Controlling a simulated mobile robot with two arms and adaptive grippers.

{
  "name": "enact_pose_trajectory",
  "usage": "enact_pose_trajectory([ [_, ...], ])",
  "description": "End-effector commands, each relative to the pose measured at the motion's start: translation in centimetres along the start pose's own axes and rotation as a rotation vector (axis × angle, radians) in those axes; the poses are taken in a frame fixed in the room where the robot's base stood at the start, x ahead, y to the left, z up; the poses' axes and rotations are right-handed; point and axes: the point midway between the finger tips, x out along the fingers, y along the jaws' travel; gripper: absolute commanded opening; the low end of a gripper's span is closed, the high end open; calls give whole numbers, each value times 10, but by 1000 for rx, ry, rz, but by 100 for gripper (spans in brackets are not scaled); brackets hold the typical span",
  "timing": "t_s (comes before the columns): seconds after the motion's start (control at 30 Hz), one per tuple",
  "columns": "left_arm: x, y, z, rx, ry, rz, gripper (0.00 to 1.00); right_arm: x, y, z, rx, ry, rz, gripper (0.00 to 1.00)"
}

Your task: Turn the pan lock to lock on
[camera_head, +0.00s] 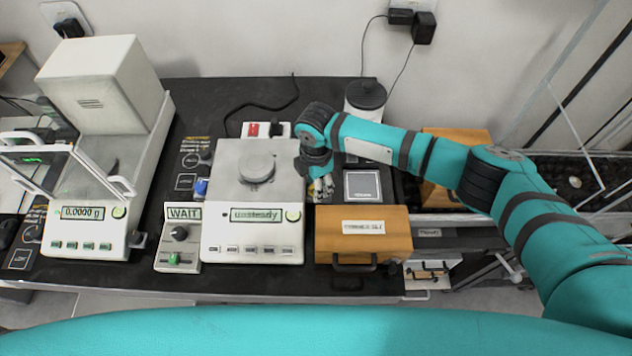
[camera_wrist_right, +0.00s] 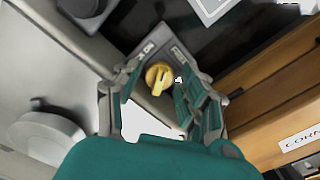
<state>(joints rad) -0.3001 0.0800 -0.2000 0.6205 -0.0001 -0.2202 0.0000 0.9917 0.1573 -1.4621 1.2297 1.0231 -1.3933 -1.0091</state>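In the right wrist view the pan lock is a yellow knob (camera_wrist_right: 158,77) with a raised grip bar, on a small grey plate (camera_wrist_right: 180,60) with lettering too small to read surely. My right gripper (camera_wrist_right: 160,95) is open, with its two teal-and-grey fingers apart on either side of the knob. I see gaps between the fingers and the knob. In the head view my right gripper (camera_head: 320,186) points down beside the right edge of the middle balance (camera_head: 228,190) and mostly hides the pan lock. My left gripper is not in view.
The middle balance has a round pan (camera_head: 257,167) and an "unsteady" display. A small box (camera_head: 180,236) reads "WAIT". Another balance (camera_head: 85,222) stands left.

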Motion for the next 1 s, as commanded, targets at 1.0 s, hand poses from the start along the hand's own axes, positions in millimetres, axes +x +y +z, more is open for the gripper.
enact_pose_trajectory([
  [1.0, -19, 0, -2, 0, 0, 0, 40, -3, -2, -1, 503, -2, 0, 54],
])
